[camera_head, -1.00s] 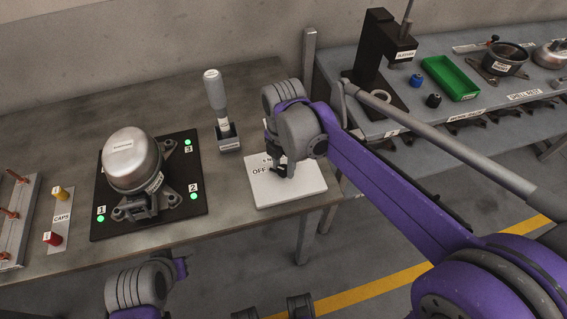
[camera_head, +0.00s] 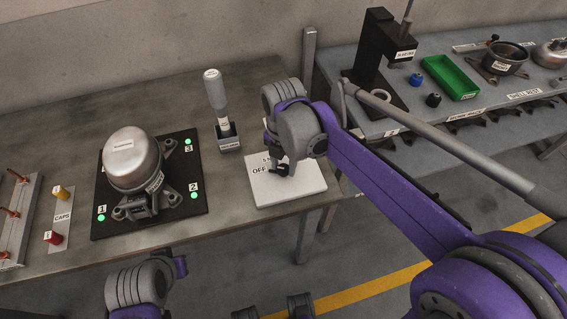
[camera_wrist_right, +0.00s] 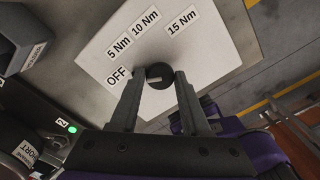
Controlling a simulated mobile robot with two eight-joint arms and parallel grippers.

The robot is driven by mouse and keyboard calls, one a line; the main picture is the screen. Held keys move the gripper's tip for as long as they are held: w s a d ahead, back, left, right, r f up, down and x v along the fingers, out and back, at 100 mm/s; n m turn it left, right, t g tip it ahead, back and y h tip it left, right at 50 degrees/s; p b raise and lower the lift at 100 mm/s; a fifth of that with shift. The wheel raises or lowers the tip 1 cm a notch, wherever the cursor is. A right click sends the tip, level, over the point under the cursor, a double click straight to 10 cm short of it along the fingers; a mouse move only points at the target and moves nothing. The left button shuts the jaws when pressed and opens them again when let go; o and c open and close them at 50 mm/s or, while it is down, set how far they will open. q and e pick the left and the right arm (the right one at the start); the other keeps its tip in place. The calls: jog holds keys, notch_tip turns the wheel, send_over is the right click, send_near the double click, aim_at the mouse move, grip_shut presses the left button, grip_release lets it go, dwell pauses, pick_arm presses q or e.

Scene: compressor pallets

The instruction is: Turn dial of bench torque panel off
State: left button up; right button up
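The bench torque panel (camera_head: 305,187) is a white plate at the right end of the bench. In the right wrist view its plate (camera_wrist_right: 215,60) carries the labels OFF, 5 Nm, 10 Nm and 15 Nm in an arc. The black round dial (camera_wrist_right: 158,75) sits near the plate's edge, with a small pale mark on it. My right gripper (camera_wrist_right: 159,82) is open, with one finger on each side of the dial and apparently small gaps. In the head view this gripper (camera_head: 280,170) hides the dial. My left arm shows at the bottom, but its gripper fingers do not.
A silver compressor (camera_head: 131,160) stands on a black pallet (camera_head: 190,208) with green lights, left of the panel. An upright grey-handled tool (camera_head: 214,90) in a holder (camera_head: 228,143) stands behind the panel. A second bench with a green tray (camera_head: 450,78) is at right.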

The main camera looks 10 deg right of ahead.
aim_at(285, 170)
jog(key=o, duration=0.4)
jog(key=shift+c, duration=0.2)
notch_tip(285, 170, up, 11)
jog(key=p, duration=0.1)
jog(key=shift+f, duration=0.1)
dwell(0.5)
jog(key=s+d+f+m+t+p, duration=0.1)
jog(key=s+d+f+m, duration=0.1)
jog(key=s+m, duration=0.3)
jog(key=s+d+f+m+t+p, duration=0.1)
jog(key=s+f+m, duration=0.3)
jog(key=m, duration=0.9)
jog(key=s+d+f+m+t+p, duration=0.2)
jog(key=s+m, duration=0.3)
jog(key=m, duration=0.4)
jog(key=shift+s+d+f+m+t, duration=0.35)
jog(key=shift+d+f+t, duration=0.35)
jog(key=shift+d+f, duration=0.15)
